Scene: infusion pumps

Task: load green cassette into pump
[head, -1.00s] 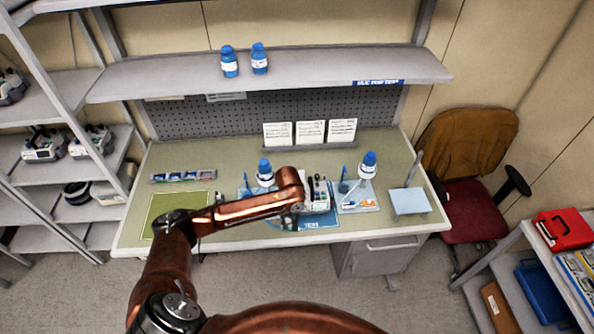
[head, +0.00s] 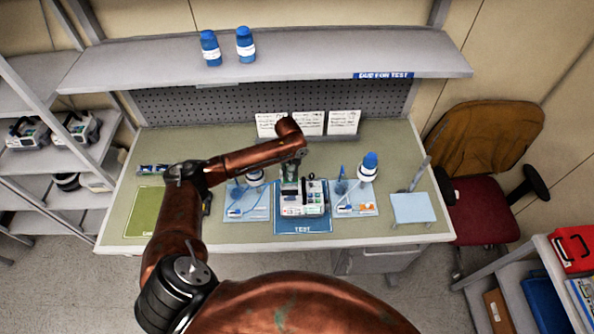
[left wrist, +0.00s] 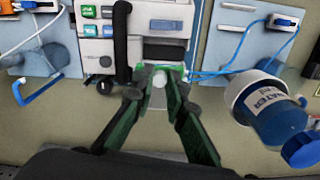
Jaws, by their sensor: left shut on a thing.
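The white and grey pump (head: 314,198) with a black handle stands on the blue TEST mat (head: 303,226) in mid-bench. In the left wrist view the pump (left wrist: 95,45) is at the top, with its handle and coloured buttons facing up in the picture. My left gripper (head: 290,184) is at the pump's back left side in the head view. In the left wrist view its dark green fingers (left wrist: 160,80) are closed on the green cassette (left wrist: 178,70), mostly hidden by them, close to the pump's edge. Whether the cassette touches the pump is unclear. My right gripper is not in view.
A WATER bottle (left wrist: 262,105) is right of my fingers in the wrist view. Blue tubing (left wrist: 225,68) runs nearby. A green mat (head: 148,212) lies at left.

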